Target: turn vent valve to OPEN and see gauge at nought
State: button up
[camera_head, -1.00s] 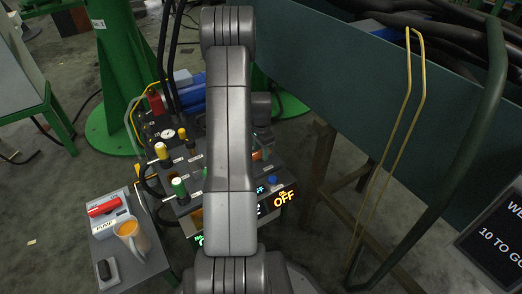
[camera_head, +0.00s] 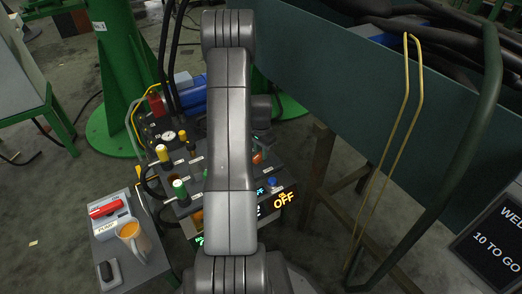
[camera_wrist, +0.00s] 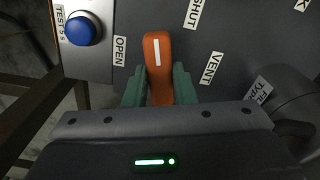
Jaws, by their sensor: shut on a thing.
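The orange vent valve handle (camera_wrist: 158,62) with a white stripe is in the wrist view, between the green fingers of my gripper (camera_wrist: 159,88), which is shut on it. The stripe points nearly straight up the picture. The OPEN label (camera_wrist: 119,50) is just left of the handle, the VENT label (camera_wrist: 211,67) is to its right, and the SHUT label (camera_wrist: 301,4) is at the upper right.
A blue button (camera_wrist: 84,28) marked TEST 5 s is left of the valve. Yellow (camera_head: 163,153) and green (camera_head: 179,187) knobs stand on the panel. A green-grey trough (camera_head: 330,75) is at right.

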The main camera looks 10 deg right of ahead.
jog(key=n+p, duration=0.1)
jog(key=n, duration=0.2)
jog(key=shift+r+n, duration=0.1)
jog(key=shift+n, duration=0.3)
jog(key=n, duration=0.3)
jog(key=shift+n+p, duration=0.3)
jog(key=shift+p, duration=0.05)
jog(key=n, duration=0.3)
jog(key=shift+n, duration=0.3)
jog(key=shift+n+p, duration=0.45)
jog(key=shift+n, duration=1.25)
jog(key=o, duration=1)
notch_tip(320, 180, up, 14)
jog(key=p, duration=0.4)
